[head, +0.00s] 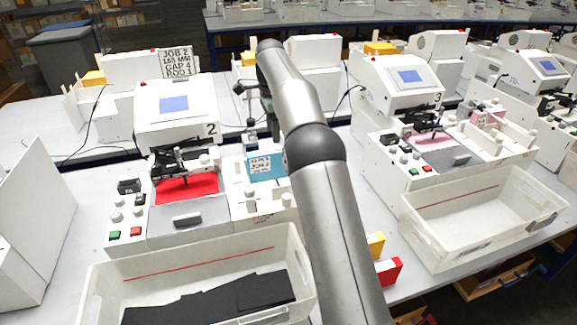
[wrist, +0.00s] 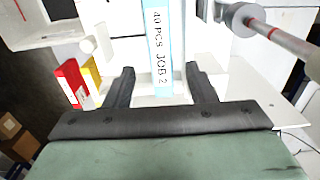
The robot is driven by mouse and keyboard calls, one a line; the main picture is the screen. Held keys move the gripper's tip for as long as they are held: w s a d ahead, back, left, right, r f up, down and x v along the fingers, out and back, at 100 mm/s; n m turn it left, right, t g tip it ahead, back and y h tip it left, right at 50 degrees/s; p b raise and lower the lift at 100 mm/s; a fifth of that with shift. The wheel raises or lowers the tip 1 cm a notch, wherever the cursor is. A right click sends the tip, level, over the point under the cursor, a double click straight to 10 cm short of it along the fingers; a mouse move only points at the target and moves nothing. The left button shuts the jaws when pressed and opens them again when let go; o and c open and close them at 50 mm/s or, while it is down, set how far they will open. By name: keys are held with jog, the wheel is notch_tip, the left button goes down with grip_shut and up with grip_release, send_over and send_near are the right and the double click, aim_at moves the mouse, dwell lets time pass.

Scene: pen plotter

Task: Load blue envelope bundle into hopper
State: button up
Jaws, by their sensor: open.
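The blue envelope bundle (head: 267,167) stands upright with a white label beside machine 2, among white posts (head: 250,198) that look like its hopper. Its lower part is partly hidden, so I cannot tell how it rests there. In the wrist view the bundle (wrist: 178,50) shows as a narrow blue edge with a label reading "40 PCS JOB 2". My gripper (wrist: 160,72) is open, with one dark finger on each side of the bundle's line and gaps to both. I cannot tell how far the fingertips are above it. My arm covers the area to its right in the head view.
Machine 2 (head: 177,115) has a red sheet (head: 187,188) on its bed. A white bin (head: 100,285) with black envelopes stands in front. Red (head: 388,270) and yellow (head: 376,243) boxes lie near my arm. A rod-like part (wrist: 285,38) is close on the right in the wrist view.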

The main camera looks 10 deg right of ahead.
jog(key=shift+s+r, duration=0.3)
jog(key=shift+r, duration=0.05)
jog(key=s+r+n, duration=0.2)
jog(key=s+n, duration=0.2)
jog(key=s, duration=0.5)
jog(key=s+r+n, duration=0.2)
jog(key=s+n, duration=0.2)
jog(key=s, duration=0.4)
jog(key=s+f+n, duration=0.4)
jog(key=s+f, duration=0.1)
jog(key=s, duration=0.9)
jog(key=s+f+n+t, duration=0.1)
jog(key=s+f+n, duration=0.4)
jog(key=s, duration=0.8)
jog(key=shift+s+f, duration=0.4)
jog(key=shift+f, duration=0.3)
